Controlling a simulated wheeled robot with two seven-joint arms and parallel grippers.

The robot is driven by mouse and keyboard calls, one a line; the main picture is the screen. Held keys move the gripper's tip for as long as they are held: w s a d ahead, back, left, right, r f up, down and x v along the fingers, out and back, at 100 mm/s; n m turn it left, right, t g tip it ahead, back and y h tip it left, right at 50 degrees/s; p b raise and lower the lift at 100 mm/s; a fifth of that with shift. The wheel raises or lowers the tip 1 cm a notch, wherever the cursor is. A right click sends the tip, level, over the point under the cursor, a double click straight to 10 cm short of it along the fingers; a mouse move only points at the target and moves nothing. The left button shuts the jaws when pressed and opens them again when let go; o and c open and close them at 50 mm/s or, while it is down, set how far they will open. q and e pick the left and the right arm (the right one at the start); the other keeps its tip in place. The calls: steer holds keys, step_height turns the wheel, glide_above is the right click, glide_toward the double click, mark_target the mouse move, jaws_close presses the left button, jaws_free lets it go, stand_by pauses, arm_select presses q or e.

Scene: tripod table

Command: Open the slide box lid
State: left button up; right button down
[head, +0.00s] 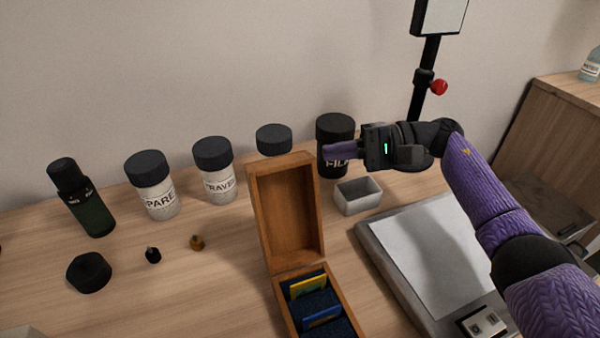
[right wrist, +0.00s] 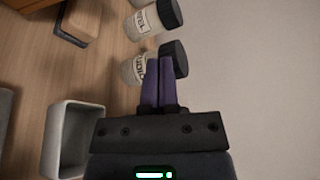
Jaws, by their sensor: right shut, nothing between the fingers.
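The wooden slide box (head: 350,320) stands at the front middle of the table. Its lid (head: 285,210) is open, swung up and back from the hinge side, with its hollow inside facing me. Blue and yellow slides (head: 308,285) show in dark slots in the box. My right gripper (head: 328,150) is shut and empty, held right of the lid's top edge, in front of the black jar. In the right wrist view its purple fingers (right wrist: 158,62) are together with nothing between them. My left gripper is not in view.
A small grey bin (head: 358,198) is right of the lid. A grey flat device (head: 425,260) lies at right, below my right arm. The left table front is fairly clear.

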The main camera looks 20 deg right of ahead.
mark_target(291, 162)
steer(key=a, duration=0.3)
steer(key=s+a+p, duration=0.1)
steer(key=a, duration=0.4)
steer(key=shift+s+a+r+p, duration=0.15)
steer(key=shift+a+r+p, duration=0.2)
steer(key=shift+r, duration=0.05)
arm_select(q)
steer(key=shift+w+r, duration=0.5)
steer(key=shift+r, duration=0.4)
arm_select(e)
steer(key=shift+s+b, duration=0.15)
steer(key=shift+b, duration=0.2)
steer(key=shift+s+d+r+b, duration=0.1)
steer(key=shift+s+r+b, duration=0.25)
steer(key=shift+s+r, duration=0.55)
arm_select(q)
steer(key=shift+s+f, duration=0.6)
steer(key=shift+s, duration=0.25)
arm_select(e)
steer(key=shift+s, duration=0.1)
